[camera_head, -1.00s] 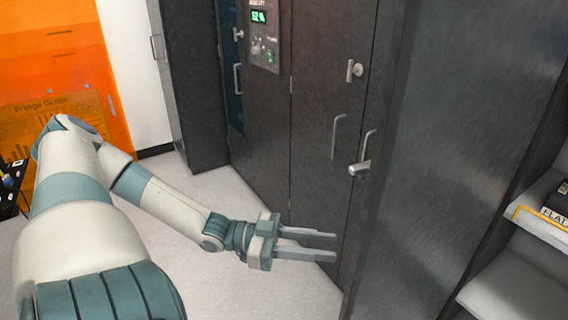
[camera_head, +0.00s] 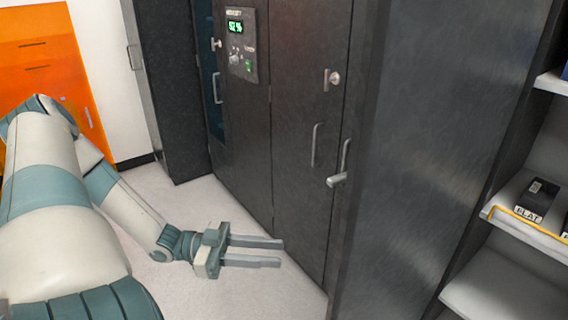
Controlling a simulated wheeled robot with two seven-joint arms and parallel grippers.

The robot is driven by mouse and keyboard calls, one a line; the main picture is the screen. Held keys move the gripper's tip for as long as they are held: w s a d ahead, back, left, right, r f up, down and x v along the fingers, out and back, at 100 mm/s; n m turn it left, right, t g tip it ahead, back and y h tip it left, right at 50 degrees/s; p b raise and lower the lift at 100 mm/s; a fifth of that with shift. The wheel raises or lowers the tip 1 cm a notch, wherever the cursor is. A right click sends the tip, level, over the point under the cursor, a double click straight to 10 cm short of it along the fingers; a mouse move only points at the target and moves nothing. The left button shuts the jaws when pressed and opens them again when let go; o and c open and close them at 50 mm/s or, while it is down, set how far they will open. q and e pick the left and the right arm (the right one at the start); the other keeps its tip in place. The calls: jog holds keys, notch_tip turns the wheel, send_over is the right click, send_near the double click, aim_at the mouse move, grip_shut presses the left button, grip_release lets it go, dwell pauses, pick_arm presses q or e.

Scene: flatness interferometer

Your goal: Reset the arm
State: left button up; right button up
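My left arm comes in from the left in the head view. Its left gripper (camera_head: 281,253) has two grey fingers, parallel and apart, pointing right. It is open, with nothing between the fingers. It hangs over the pale floor, in front of the lower part of the dark cabinet (camera_head: 300,120) in the picture. I cannot tell whether it touches the cabinet. My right arm and gripper do not show.
The dark cabinet has door handles (camera_head: 316,146) and a panel with a green display (camera_head: 235,27). At right, a light shelf (camera_head: 530,236) bears a black box labelled FLAT (camera_head: 538,198). An orange cabinet (camera_head: 50,60) stands at far left. Pale floor (camera_head: 180,205) shows between.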

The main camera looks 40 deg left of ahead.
pick_arm(q)
jog(key=shift+f, duration=0.1)
jog(key=w+d+f+n+y, duration=0.15)
jog(key=f+y, duration=0.35)
jog(key=f, duration=1.5)
jog(key=w+d+f+n+y, duration=0.1)
jog(key=d+f+n+y, duration=0.2)
jog(key=f, duration=1.6)
jog(key=s+d+f+n+g+y, duration=0.1)
jog(key=s+d+f+g+y, duration=0.1)
jog(key=s+d+f, duration=0.4)
jog(key=s+d+f+n+g+y, duration=0.2)
jog(key=s+d+f, duration=0.5)
jog(key=f, duration=0.8)
jog(key=d+g, duration=0.1)
jog(key=d, duration=0.2)
jog(key=shift+s+f+g, duration=0.2)
jog(key=shift+s+g, duration=0.05)
jog(key=shift+g, duration=0.15)
